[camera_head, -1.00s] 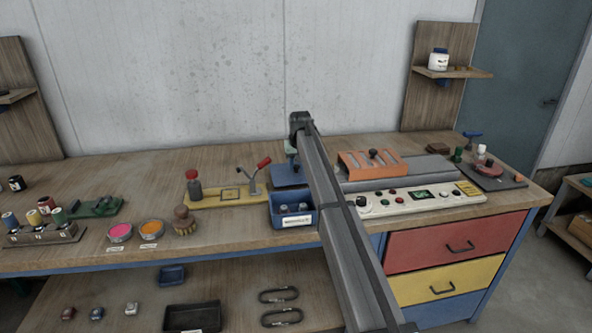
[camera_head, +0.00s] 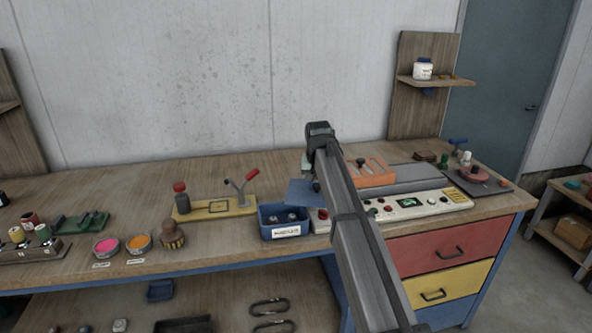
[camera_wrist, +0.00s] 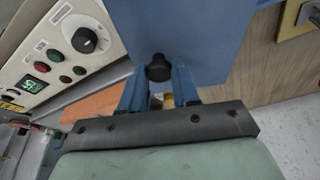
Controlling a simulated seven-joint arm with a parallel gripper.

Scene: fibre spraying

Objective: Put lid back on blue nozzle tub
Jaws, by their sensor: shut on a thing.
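The blue nozzle tub (camera_head: 268,233) stands uncovered near the bench's front edge, with a white label on its front and nozzles inside. The flat blue lid (camera_head: 299,192) is held tilted above and just right of the tub, apart from it. In the wrist view the lid (camera_wrist: 195,25) fills the upper middle, with its black knob (camera_wrist: 158,70) between the blue fingers. My gripper (camera_wrist: 158,82) is shut on that knob. In the head view the fingers are mostly hidden behind my arm. The tub is not seen in the wrist view.
A control panel (camera_head: 420,204) and an orange rack (camera_head: 372,174) stand to the right. A yellow clamp board (camera_head: 215,209) with a red-capped bottle (camera_head: 181,197) is left of the tub. A round brush (camera_head: 172,235) stands at the tub's left front.

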